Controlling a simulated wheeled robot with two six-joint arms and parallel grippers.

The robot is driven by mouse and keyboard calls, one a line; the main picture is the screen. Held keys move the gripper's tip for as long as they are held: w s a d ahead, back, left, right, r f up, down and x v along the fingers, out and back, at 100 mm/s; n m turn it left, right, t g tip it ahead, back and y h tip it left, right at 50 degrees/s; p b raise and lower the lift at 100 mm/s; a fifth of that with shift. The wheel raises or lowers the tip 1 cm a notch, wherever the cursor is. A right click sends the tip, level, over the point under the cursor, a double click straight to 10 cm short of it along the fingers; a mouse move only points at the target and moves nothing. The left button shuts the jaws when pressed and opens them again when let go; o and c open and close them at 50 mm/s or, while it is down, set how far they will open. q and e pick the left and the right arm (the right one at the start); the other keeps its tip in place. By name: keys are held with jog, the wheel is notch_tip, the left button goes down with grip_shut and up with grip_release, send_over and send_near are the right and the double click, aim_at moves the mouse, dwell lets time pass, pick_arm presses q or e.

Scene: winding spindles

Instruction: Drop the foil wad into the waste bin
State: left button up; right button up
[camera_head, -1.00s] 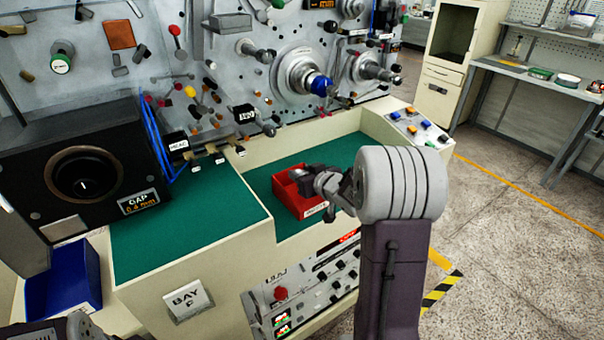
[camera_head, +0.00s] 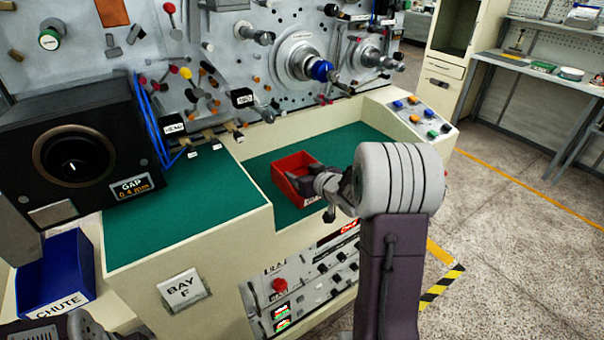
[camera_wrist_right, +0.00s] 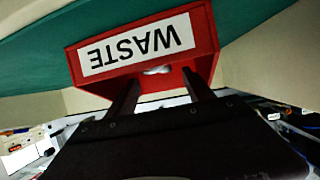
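The red waste bin (camera_head: 283,176) stands on the green mat of the bench, in the recess right of centre. My right gripper (camera_head: 324,186) is at its right side in the head view. In the right wrist view the bin (camera_wrist_right: 204,42) appears upside down with its WASTE label. Two dark fingers (camera_wrist_right: 160,90) stand apart there. A small pale lump (camera_wrist_right: 157,71), seemingly the foil wad, shows at the bin's rim between the fingers, with gaps either side. I cannot tell its depth. My left gripper is out of view; only part of that arm shows at lower left.
A black box with a round opening (camera_head: 105,115) stands on the mat at left. A blue chute tray (camera_head: 58,268) is below it. A pegboard with spindles (camera_head: 300,58) rises behind. A button panel (camera_head: 417,118) lies right of the recess. Clear mat lies around the bin.

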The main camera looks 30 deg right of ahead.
jog(key=p+v, duration=0.2)
jog(key=v, duration=0.7)
jog(key=shift+r, duration=0.1)
